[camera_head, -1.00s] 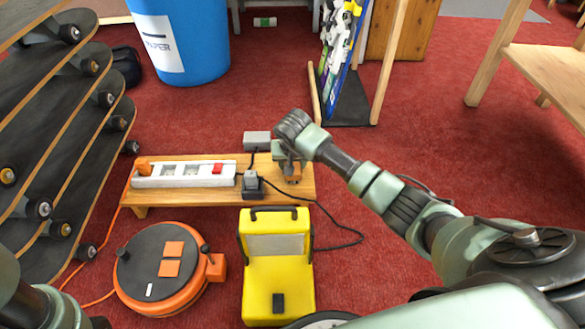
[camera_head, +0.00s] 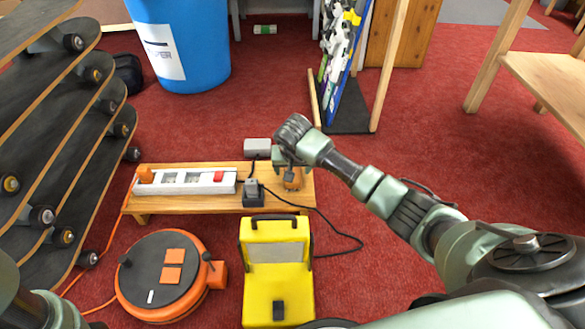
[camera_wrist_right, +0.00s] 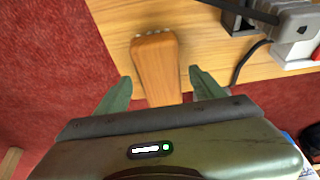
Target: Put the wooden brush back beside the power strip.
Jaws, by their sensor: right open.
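The wooden brush (camera_head: 292,182) is at the right end of the low wooden bench (camera_head: 220,203), partly hidden by my right gripper (camera_head: 286,163) in the head view. In the right wrist view the brush (camera_wrist_right: 157,62) lies over the bench top, between the two spread fingers of the right gripper (camera_wrist_right: 158,82), with a visible gap on each side. The white power strip (camera_head: 187,181) lies on the left part of the same bench. My left gripper is out of view; only part of my left arm shows at the bottom left.
A black and grey plug adapter (camera_head: 253,192) with a cable stands between strip and brush. An orange cable reel (camera_head: 160,272) and a yellow case (camera_head: 277,290) stand in front. Skateboards (camera_head: 60,150) are racked at left.

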